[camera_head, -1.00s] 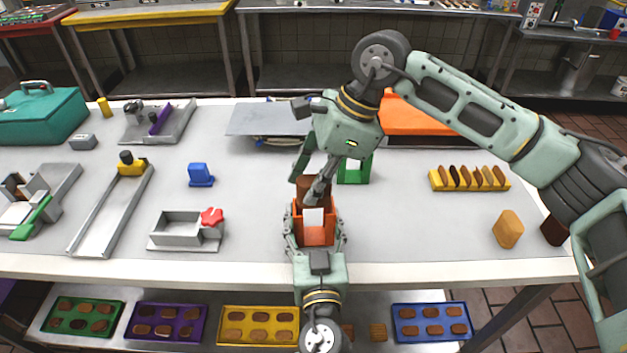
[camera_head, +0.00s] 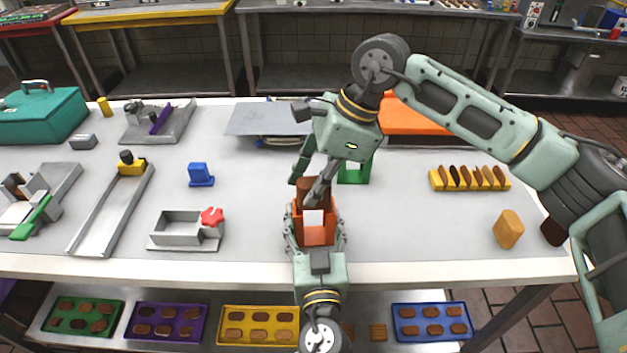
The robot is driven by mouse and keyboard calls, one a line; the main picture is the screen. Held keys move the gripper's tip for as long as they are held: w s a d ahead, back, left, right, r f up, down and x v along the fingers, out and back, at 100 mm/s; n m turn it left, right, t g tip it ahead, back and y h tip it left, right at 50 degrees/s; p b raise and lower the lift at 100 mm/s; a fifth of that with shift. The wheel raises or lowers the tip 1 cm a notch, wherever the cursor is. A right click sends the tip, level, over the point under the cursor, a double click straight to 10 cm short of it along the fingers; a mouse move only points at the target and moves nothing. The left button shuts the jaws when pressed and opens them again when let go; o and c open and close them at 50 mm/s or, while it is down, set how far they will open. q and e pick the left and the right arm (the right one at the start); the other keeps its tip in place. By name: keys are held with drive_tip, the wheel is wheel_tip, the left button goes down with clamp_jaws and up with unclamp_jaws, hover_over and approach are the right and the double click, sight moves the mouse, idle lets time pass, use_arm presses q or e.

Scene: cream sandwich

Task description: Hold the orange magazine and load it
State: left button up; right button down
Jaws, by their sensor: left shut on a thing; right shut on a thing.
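The orange magazine (camera_head: 318,236) is an open-topped box near the front edge of the table, with a pale opening in its near side. My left gripper (camera_head: 316,232) is shut on it, with fingers along both of its sides. My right gripper (camera_head: 314,188) comes from above and is shut on a dark brown block (camera_head: 312,190), which looks like a biscuit or stack of biscuits. The brown block is at the magazine's top opening. Its lower end is hidden, so I cannot tell how deep it sits.
A green frame (camera_head: 355,170) stands just behind the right gripper. A yellow rack with several biscuits (camera_head: 470,180) and a tan block (camera_head: 508,229) are at the right. A grey tray with a red knob (camera_head: 185,228) and a blue piece (camera_head: 200,175) are at the left. Coloured trays lie on the shelf below.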

sight(313, 181)
drive_tip(key=shift+f, duration=0.75)
drive_tip(key=shift+r, duration=0.15)
drive_tip(key=shift+r, duration=1.45)
drive_tip(key=shift+r, duration=0.15)
wheel_tip(313, 181, up, 9)
drive_tip(key=m, duration=0.2)
drive_tip(key=m+t, duration=0.1)
drive_tip(key=m, duration=0.1)
drive_tip(key=shift+t, duration=0.3)
drive_tip(key=shift+f, duration=0.3)
wheel_tip(313, 181, down, 9)
drive_tip(key=shift+r, duration=0.1)
